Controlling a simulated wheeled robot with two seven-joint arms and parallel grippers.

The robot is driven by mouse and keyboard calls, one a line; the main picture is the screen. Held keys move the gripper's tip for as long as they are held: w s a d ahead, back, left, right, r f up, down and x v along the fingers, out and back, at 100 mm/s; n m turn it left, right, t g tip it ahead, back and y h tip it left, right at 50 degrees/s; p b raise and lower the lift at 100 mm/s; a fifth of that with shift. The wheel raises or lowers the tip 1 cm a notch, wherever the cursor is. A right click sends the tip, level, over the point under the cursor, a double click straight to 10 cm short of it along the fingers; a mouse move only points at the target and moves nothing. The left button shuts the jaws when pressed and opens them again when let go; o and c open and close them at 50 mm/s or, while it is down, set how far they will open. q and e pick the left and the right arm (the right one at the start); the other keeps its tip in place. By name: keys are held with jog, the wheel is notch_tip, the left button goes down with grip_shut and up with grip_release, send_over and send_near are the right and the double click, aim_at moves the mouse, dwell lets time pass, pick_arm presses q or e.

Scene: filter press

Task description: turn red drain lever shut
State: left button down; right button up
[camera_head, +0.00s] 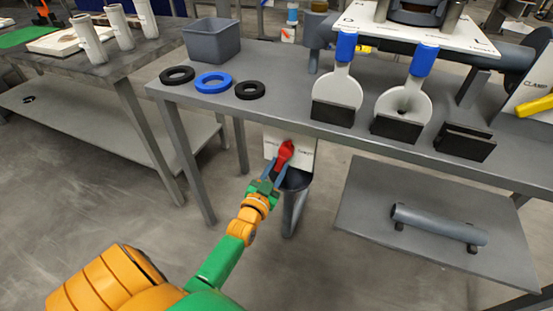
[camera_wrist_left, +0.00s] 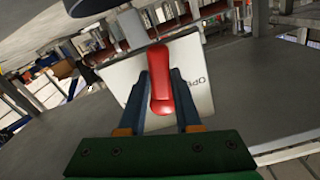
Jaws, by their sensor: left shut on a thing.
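The red drain lever (camera_head: 285,152) is on a white plate (camera_head: 305,152) below the front edge of the grey bench. My left gripper (camera_head: 272,178) reaches up to it from below, with its fingers at the lever. In the left wrist view the red lever (camera_wrist_left: 161,88) lies between the two blue-grey fingers of my left gripper (camera_wrist_left: 162,100), which is shut on it. The plate (camera_wrist_left: 205,75) behind it carries partly hidden lettering. My right gripper is in neither view.
The bench (camera_head: 290,110) holds a grey bin (camera_head: 211,40), blue (camera_head: 213,82) and black rings, and two white paddles with blue handles (camera_head: 421,60). A dark bucket (camera_head: 297,185) is under the lever. A grey pipe (camera_head: 440,224) lies on the lower shelf (camera_head: 370,215).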

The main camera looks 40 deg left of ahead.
pick_arm(q)
jog(key=shift+w+d+n, duration=0.1)
jog(key=shift+d+n, duration=0.3)
jog(key=shift+n, duration=0.5)
jog(key=n, duration=0.2)
jog(key=d+n+p, duration=0.1)
jog(key=n, duration=0.1)
jog(key=d+n, duration=0.1)
jog(key=n, duration=0.1)
jog(key=shift+w+d+r+p, duration=0.15)
jog(key=shift+w+d+p, duration=0.15)
jog(key=shift+p, duration=0.1)
jog(key=n, duration=0.3)
jog(key=shift+w+d+r, duration=0.1)
jog(key=shift+d+r, duration=0.15)
jog(key=shift+d, duration=0.1)
jog(key=shift+d+r+n+p, duration=0.2)
jog(key=shift+n+p, duration=0.2)
jog(key=shift+n, duration=0.2)
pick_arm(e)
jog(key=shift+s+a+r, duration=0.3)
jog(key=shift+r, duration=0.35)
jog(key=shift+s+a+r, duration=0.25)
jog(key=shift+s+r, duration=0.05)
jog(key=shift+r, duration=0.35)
pick_arm(q)
jog(key=c, duration=0.6)
grip_release()
